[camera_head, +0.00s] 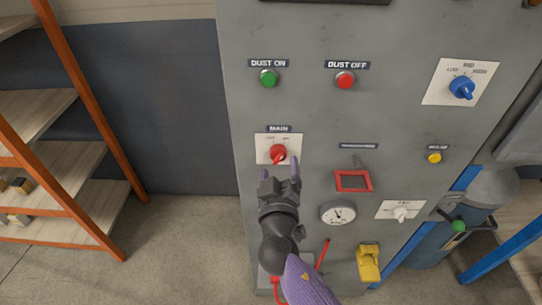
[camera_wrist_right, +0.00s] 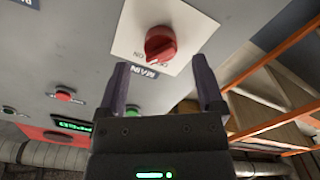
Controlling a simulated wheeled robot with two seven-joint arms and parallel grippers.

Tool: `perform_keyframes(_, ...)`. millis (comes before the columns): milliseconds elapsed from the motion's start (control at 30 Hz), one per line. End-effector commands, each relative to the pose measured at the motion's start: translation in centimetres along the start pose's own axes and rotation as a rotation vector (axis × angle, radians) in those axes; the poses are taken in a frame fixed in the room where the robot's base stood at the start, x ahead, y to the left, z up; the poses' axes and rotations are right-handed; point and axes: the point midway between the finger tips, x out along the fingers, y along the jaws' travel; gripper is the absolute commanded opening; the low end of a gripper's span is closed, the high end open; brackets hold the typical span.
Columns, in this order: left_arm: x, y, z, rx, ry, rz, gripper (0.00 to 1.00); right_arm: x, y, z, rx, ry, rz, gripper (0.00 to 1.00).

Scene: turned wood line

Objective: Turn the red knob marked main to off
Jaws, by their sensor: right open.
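The red main knob (camera_head: 279,153) sits on a white plate (camera_head: 264,145) under the MAIN label (camera_head: 279,128) on the grey cabinet. In the right wrist view the knob (camera_wrist_right: 160,44) is a round red dial with a raised grip bar, and ON is printed beside it. I cannot tell for sure which mark it points at. My right gripper (camera_head: 280,168) is open and empty, just below the knob in the head view. In the right wrist view its two fingertips (camera_wrist_right: 161,63) point towards the knob, one on each side, apparently not touching it. My left gripper is not in view.
Above the knob are a green DUST ON button (camera_head: 269,78) and a red DUST OFF button (camera_head: 345,79). A blue knob (camera_head: 462,87), a gauge (camera_head: 338,214) and a red frame (camera_head: 353,181) are to the right. An orange shelf (camera_head: 90,110) stands left, with clear floor between.

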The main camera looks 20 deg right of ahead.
Motion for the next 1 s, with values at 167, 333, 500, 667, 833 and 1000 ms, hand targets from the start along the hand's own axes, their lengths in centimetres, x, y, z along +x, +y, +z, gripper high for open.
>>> perform_keyframes(167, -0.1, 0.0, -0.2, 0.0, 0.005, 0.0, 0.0, 2.8, 0.0, 0.1, -0.002, -0.001, 0.0, 0.87)
perform_keyframes(333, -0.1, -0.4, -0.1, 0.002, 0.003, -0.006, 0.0, 3.7, 0.0, 0.1, -0.001, -0.001, -0.002, 0.87)
perform_keyframes(500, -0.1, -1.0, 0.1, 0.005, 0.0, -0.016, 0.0, 3.8, -0.1, 0.1, -0.001, -0.002, -0.002, 0.87)
perform_keyframes(667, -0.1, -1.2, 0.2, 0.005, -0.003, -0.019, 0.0, 3.7, -0.1, 0.1, -0.002, -0.002, -0.002, 0.61)
perform_keyframes(833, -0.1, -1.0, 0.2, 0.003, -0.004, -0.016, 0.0, 3.7, -0.1, 0.1, -0.002, -0.002, -0.002, 0.25)
perform_keyframes(1000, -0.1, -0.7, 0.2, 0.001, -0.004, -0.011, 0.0, 3.7, -0.1, 0.1, -0.002, -0.002, -0.003, 0.0)
